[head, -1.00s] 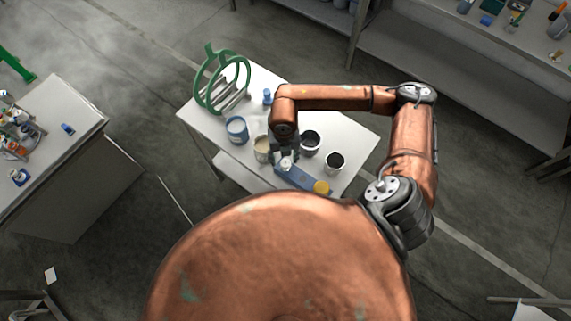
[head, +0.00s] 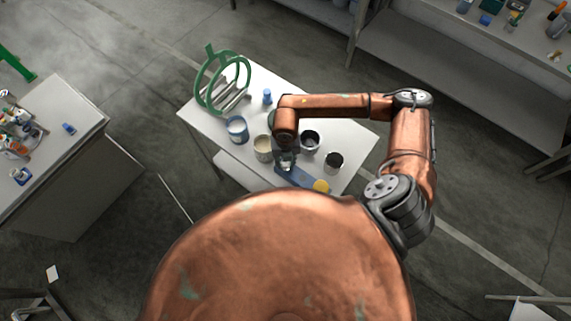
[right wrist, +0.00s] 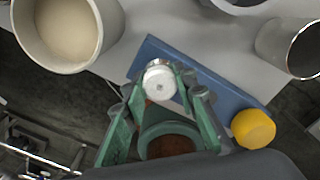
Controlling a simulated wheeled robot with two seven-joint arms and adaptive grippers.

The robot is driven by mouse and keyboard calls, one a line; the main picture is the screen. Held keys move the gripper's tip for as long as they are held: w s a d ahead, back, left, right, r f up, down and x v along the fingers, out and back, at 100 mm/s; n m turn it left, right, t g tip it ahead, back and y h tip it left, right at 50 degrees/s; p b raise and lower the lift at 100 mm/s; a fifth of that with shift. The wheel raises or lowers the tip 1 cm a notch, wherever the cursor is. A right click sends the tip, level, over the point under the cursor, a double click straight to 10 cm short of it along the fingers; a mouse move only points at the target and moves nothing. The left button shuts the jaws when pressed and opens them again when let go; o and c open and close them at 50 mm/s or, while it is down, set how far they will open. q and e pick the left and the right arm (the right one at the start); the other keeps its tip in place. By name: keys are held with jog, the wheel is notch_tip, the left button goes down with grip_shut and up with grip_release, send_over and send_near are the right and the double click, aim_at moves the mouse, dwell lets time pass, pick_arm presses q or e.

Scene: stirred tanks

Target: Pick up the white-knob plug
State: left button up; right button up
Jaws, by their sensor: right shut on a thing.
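The white-knob plug (right wrist: 159,76) shows its round white top between my right fingertips in the right wrist view. My right gripper (right wrist: 161,88) has its green fingers shut on the plug, one on each side of the knob. The plug's lower part is hidden, and I cannot tell whether it still sits in the blue block (right wrist: 218,85) behind it. In the head view my right gripper (head: 286,162) is over the left end of the blue block (head: 302,179). My left gripper is not in view.
A yellow knob (right wrist: 254,128) stands at the block's right end. A cream-filled cup (head: 263,148), a blue cup (head: 237,129) and two dark cups (head: 310,142) (head: 334,162) are close by on the white table (head: 207,118). A green round-framed rack (head: 222,82) stands at the back left.

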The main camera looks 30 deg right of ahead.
grip_shut()
